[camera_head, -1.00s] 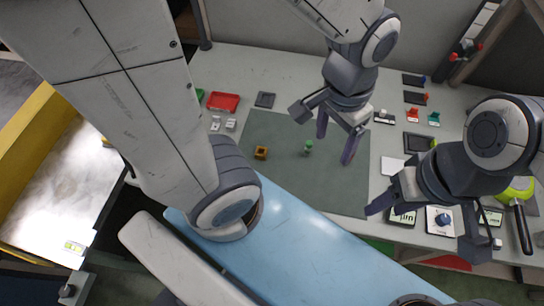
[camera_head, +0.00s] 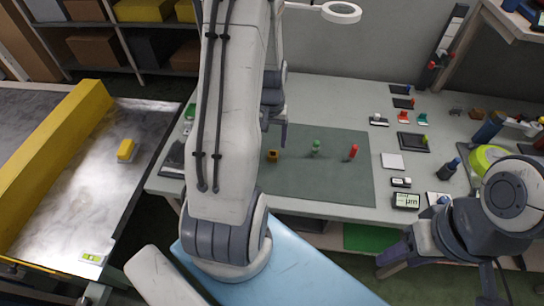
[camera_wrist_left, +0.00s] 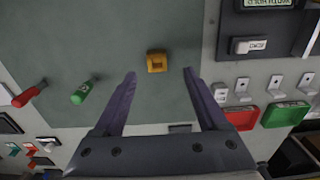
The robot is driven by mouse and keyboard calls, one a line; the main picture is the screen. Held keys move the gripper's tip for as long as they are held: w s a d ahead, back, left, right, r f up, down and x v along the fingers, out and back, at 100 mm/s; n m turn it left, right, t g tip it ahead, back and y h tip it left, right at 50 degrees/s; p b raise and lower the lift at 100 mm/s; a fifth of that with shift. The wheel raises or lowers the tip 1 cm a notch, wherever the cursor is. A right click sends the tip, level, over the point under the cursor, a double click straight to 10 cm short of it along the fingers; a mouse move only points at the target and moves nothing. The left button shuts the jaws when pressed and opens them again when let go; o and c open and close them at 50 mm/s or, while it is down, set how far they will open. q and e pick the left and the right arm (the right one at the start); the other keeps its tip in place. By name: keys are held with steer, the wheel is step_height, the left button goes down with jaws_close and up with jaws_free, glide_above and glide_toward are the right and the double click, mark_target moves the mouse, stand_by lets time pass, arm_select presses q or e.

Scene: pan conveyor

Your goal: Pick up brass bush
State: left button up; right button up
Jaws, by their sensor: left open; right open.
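The brass bush (camera_head: 272,156) is a small gold, block-like piece with a dark opening, standing on the left part of the green-grey mat (camera_head: 330,184). In the left wrist view the bush (camera_wrist_left: 157,62) lies just beyond my left gripper (camera_wrist_left: 159,74), centred between its two purple fingertips. The left gripper is open and empty. In the head view my arm hides most of the left gripper (camera_head: 283,132), and one finger shows just above the bush. My right gripper (camera_head: 436,277) is open and empty at the lower right, in front of the table.
A scale with a display (camera_head: 405,201) and a white pad (camera_head: 392,161) lie right of the mat. In the wrist view, red (camera_wrist_left: 242,118) and green trays (camera_wrist_left: 284,114) sit nearby.

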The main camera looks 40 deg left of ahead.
mark_target(273, 151)
arm_select(q)
steer(key=shift+w+d+f+p, duration=0.15)
steer(key=shift+f+p, duration=0.15)
steer(key=shift+f, duration=1.3)
steer(key=shift+w+f+p, duration=0.1)
steer(key=shift+f+p, duration=0.2)
steer(key=shift+f, duration=1.25)
jaws_close()
